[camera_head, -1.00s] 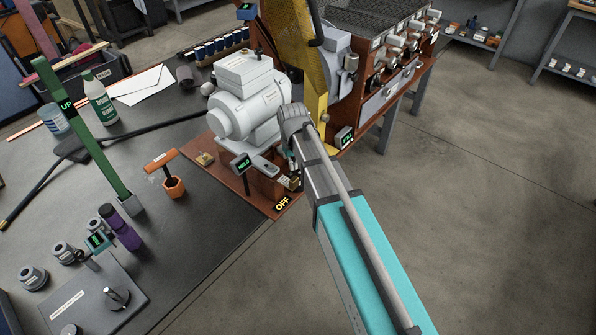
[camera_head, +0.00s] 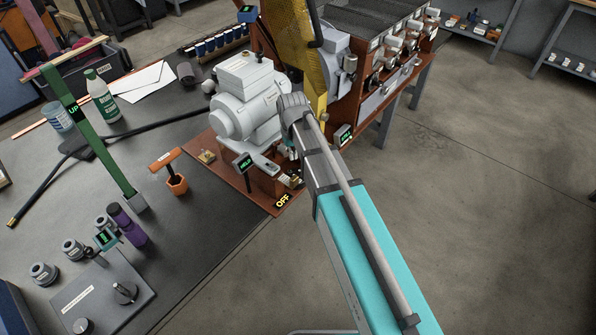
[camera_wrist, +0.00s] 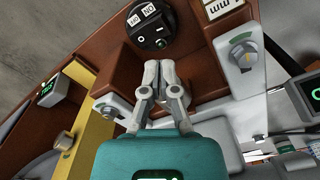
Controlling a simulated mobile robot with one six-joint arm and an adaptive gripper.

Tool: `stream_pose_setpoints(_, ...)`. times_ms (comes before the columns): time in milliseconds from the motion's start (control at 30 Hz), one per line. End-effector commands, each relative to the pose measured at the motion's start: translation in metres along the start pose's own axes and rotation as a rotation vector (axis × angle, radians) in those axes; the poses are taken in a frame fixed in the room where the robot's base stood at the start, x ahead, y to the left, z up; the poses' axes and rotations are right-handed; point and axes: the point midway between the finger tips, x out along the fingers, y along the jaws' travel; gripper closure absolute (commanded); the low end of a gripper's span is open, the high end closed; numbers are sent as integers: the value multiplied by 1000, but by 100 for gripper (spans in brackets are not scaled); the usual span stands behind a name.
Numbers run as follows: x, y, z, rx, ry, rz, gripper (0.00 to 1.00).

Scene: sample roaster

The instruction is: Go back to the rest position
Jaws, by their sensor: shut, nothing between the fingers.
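My gripper (camera_wrist: 158,72) shows in the wrist view with its two grey fingers together and nothing between them. It is over the brown base (camera_wrist: 120,75) of the roaster, just short of a round black switch (camera_wrist: 150,25) with white labels. I cannot tell whether the fingertips touch anything. In the head view my turquoise and grey arm reaches up from the bottom toward the roaster's grey motor (camera_head: 248,105). The wrist hides part of the roaster there, and my fingers are mostly hidden. A sign reading OFF (camera_head: 282,200) stands at the base's front corner.
A grey knob on a white plate (camera_wrist: 242,52) is right of the fingers. On the bench (camera_head: 60,210) stand a green UP post (camera_head: 95,130), an orange-handled tool (camera_head: 170,170), a purple cylinder (camera_head: 127,225) and a control box (camera_head: 100,300). Open floor (camera_head: 480,200) lies to the right.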

Motion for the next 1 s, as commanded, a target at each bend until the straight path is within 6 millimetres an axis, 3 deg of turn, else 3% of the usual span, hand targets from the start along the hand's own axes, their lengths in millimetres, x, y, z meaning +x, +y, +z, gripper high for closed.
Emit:
stream_pose_setpoints(167,0,0,1,1,0,0,100)
stream_pose_setpoints(367,-12,16,19,34,0,0,100)
stream_pose_setpoints(567,-39,54,65,123,0,0,100)
stream_pose_setpoints(800,-76,101,137,261,0,0,100)
stream_pose_setpoints(1000,-96,124,182,349,0,0,100)
